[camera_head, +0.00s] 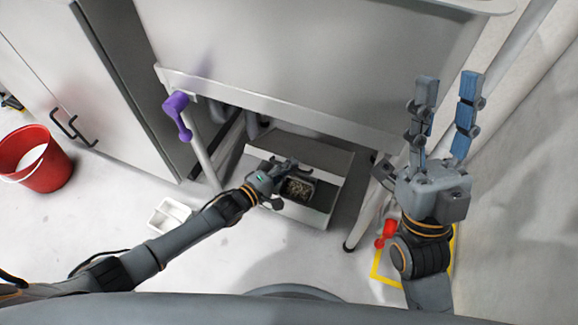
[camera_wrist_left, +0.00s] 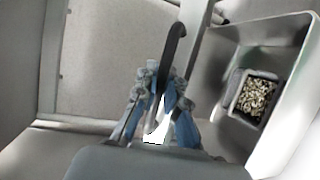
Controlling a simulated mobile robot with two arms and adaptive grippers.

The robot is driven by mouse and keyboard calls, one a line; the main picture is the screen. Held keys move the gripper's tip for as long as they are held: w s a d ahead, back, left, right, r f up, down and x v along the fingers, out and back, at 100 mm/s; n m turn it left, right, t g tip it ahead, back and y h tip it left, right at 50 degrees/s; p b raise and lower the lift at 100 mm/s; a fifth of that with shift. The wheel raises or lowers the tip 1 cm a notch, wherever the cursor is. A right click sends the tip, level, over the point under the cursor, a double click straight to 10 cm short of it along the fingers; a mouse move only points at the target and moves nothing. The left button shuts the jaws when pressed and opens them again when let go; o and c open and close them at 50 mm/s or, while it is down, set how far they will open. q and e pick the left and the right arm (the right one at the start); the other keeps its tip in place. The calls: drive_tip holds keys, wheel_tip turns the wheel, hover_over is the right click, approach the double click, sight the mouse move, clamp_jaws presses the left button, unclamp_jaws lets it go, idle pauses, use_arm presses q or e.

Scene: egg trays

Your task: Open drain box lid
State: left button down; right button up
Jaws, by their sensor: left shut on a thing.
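The drain box (camera_head: 318,213) is a grey metal box on the floor under the big metal cabinet. Part of its top is open, and a small basket (camera_head: 299,188) of pale bits shows inside; the basket also shows at the right of the left wrist view (camera_wrist_left: 255,98). My left gripper (camera_head: 284,171) is at the box, beside the opening. In the left wrist view its blue-padded fingers (camera_wrist_left: 160,110) are shut on a dark curved handle (camera_wrist_left: 176,50). A flat grey panel (camera_wrist_left: 108,55) lies behind; I cannot tell whether it is the lid. My right gripper (camera_head: 447,85) is open and empty, raised at the right.
The metal cabinet (camera_head: 310,60) overhangs the box, with a leg (camera_head: 204,160) and purple lever (camera_head: 178,115) at left. A red bucket (camera_head: 35,160) and white tray (camera_head: 170,214) stand on the floor. A red object (camera_head: 387,233) is by a yellow floor marking (camera_head: 377,268).

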use_arm(q)
drive_tip(key=c, duration=1.4)
unclamp_jaws()
drive_tip(key=shift+a+r, duration=0.1)
drive_tip(key=v, duration=1.2)
